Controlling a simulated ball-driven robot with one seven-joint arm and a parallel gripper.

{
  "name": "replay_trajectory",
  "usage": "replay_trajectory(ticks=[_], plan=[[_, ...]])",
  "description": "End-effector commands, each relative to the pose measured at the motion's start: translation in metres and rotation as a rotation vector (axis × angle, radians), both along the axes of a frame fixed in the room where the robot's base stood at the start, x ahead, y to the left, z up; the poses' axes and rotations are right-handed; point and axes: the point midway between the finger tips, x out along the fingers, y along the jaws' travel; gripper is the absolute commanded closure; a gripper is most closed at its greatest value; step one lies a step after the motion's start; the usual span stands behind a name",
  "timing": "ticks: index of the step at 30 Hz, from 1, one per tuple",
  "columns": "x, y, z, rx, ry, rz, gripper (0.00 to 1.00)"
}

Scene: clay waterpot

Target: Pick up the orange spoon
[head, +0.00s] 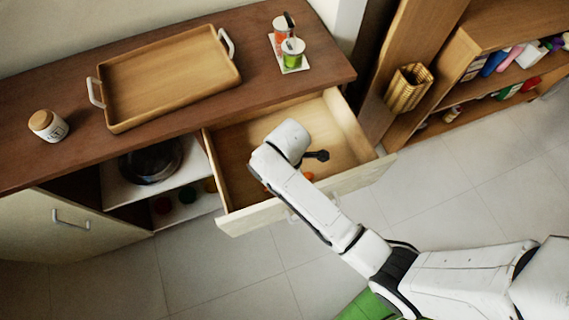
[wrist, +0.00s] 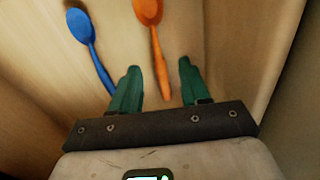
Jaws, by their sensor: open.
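The orange spoon (wrist: 149,12) lies on the drawer floor in the wrist view, bowl at the top of the picture and handle running down between my fingers. My gripper (wrist: 158,72) is open, with one green finger on each side of the handle and its tips pointing into the drawer. I cannot tell how far the fingers are above the floor. In the head view my arm covers most of the spoon area; a small orange patch (head: 309,176) shows beside it.
A blue spoon (wrist: 82,28) lies left of the orange one, its handle running close to my left finger. The open drawer (head: 350,180) has walls around my arm. A dark object (head: 318,155) is beside my wrist. A wooden tray (head: 170,80) stands on the counter.

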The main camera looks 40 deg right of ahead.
Motion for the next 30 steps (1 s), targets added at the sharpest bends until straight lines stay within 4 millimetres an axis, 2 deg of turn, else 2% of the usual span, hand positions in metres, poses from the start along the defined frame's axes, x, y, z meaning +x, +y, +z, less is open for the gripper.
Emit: replay_trajectory(ticks=[3, 6, 14, 27, 30], plan=[[0.0, 0.0, -0.017, -0.001, 0.001, -0.001, 0.54], [0.001, 0.0, -0.024, 0.0, -0.001, -0.001, 0.54], [0.0, 0.0, -0.026, 0.001, -0.001, -0.001, 0.54], [0.0, 0.0, -0.026, 0.0, -0.001, -0.001, 0.96], [0.0, 0.0, -0.026, 0.0, -0.001, -0.001, 1.0]])
